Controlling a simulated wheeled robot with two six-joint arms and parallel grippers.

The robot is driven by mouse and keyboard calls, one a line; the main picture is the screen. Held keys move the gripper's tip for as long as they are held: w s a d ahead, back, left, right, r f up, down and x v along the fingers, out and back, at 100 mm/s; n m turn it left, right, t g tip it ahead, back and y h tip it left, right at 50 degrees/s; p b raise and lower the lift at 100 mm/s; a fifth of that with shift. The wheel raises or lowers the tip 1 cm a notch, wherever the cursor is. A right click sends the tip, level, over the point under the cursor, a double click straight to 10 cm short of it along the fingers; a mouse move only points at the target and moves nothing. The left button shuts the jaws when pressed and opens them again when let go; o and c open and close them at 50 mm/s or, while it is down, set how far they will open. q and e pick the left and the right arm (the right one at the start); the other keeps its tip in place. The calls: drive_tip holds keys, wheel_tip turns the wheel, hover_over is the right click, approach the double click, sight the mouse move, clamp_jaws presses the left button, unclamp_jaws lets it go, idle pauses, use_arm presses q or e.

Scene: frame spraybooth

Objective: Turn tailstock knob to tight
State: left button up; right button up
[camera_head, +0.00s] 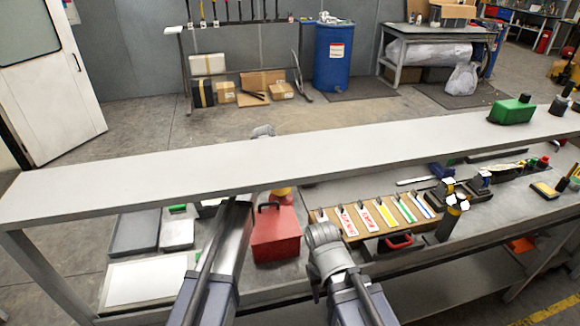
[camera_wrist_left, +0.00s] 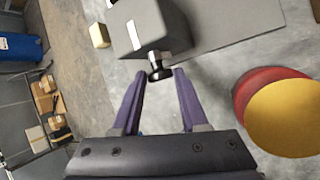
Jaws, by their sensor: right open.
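The tailstock is a grey block (camera_wrist_left: 150,28) with a white mark in the left wrist view. A black knob (camera_wrist_left: 160,68) on a short bright stem sticks out of it toward my left gripper (camera_wrist_left: 160,76). That gripper is open, its two purple fingers on either side of the knob with gaps left; I cannot tell whether they touch it. In the head view the shelf hides the left gripper and the knob. My right gripper (camera_head: 460,187) is open over the right part of the bench, away from the knob.
A long grey shelf (camera_head: 150,169) crosses above the bench. A red toolbox (camera_head: 274,236) stands between my arms. A rack of coloured strips (camera_head: 375,214) lies right of it. In the left wrist view, a yellow disc (camera_wrist_left: 285,118) overlaps a red one (camera_wrist_left: 250,85) at right.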

use_arm(q)
clamp_jaws()
drive_tip(key=shift+s+d+f+m+t+y+b, duration=0.1)
drive_tip(key=shift+s+f+m+t+y+b, duration=0.15)
drive_tip(key=shift+t+b, duration=0.95)
drive_tip(key=shift+s+m+t+y+b, duration=0.15)
drive_tip(key=shift+m+t+b, duration=0.2)
drive_tip(key=shift+t+b, duration=0.8)
drive_tip(key=shift+s+d+f+m+t+y+b, duration=0.1)
drive_tip(key=shift+f+m+t+y+b, duration=0.15)
drive_tip(key=shift+t+b, duration=0.95)
drive_tip(key=shift+r+g+b, duration=0.15)
drive_tip(key=shift+g+b, duration=0.25)
drive_tip(key=shift+g, duration=0.05)
drive_tip(key=shift+o, duration=2.2)
unclamp_jaws()
